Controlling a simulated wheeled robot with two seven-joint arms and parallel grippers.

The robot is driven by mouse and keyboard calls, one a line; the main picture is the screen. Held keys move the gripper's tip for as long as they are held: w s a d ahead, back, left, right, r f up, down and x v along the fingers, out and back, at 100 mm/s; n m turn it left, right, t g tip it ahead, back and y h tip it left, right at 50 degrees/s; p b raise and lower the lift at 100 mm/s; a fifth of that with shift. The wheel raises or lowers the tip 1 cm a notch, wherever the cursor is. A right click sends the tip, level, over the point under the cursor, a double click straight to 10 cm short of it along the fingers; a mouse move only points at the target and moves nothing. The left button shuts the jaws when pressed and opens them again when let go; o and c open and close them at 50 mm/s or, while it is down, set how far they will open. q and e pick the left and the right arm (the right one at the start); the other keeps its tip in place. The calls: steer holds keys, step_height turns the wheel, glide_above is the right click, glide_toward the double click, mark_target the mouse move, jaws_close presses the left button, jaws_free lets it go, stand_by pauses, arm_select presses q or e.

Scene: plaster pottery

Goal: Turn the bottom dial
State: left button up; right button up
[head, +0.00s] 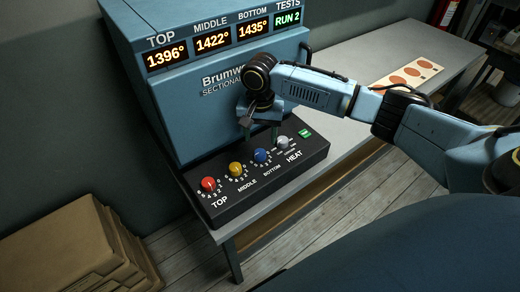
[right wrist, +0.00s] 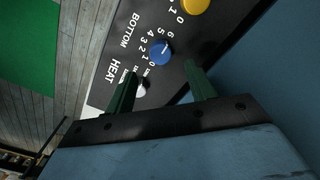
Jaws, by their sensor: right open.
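The blue bottom dial (head: 261,156) is on the black control panel (head: 252,188), between the yellow middle dial (head: 236,169) and the grey heat dial (head: 283,143). The red top dial (head: 208,184) is at the left end. My right gripper (head: 260,133) is open and points down above the panel, by the blue dial. In the right wrist view, its two green fingers (right wrist: 160,72) stand apart. The blue dial (right wrist: 161,51) shows just beyond the gap between the tips, with no visible contact. The grey dial (right wrist: 140,90) is partly hidden behind one finger.
The blue kiln (head: 185,110) rises behind the panel; its displays read top 1396°, middle 1422°, bottom 1435°, tests run 2. A green button (head: 305,133) sits right of the grey dial. A board with reddish discs (head: 411,75) lies farther along the table. Cardboard boxes (head: 70,250) stand lower left.

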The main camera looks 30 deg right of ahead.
mark_target(260, 153)
step_height(260, 153, down, 7)
steer(key=shift+r, duration=0.2)
steer(key=c, duration=1)
